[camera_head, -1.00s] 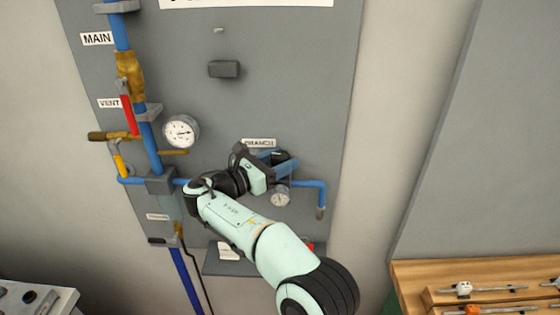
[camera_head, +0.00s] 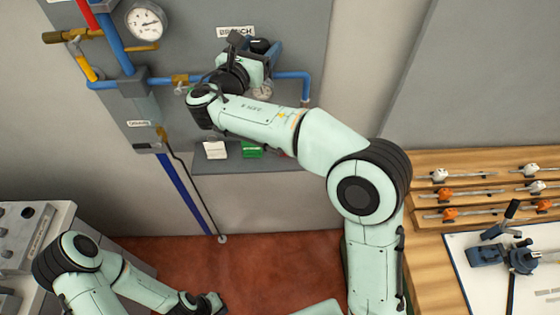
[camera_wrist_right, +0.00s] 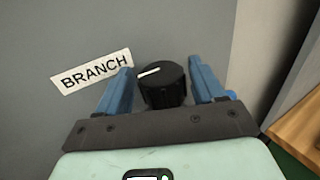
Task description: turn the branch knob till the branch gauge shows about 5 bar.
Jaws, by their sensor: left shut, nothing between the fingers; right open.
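The branch knob (camera_wrist_right: 162,85) is black with a white mark pointing left, slightly downward, in the right wrist view. It also shows in the head view (camera_head: 260,46), beside the BRANCH label (camera_head: 236,31). My right gripper (camera_wrist_right: 160,76) is open, its two blue fingers on either side of the knob with gaps visible. The same gripper (camera_head: 268,53) is at the panel in the head view. The branch gauge (camera_head: 262,92) sits just below, partly covered by my right arm; its needle cannot be read. My left arm shows at the bottom left, its fingers out of view.
A larger gauge (camera_head: 144,22) and blue pipes (camera_head: 290,75) are on the grey panel. A small shelf (camera_head: 275,161) holds a green item (camera_head: 251,151).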

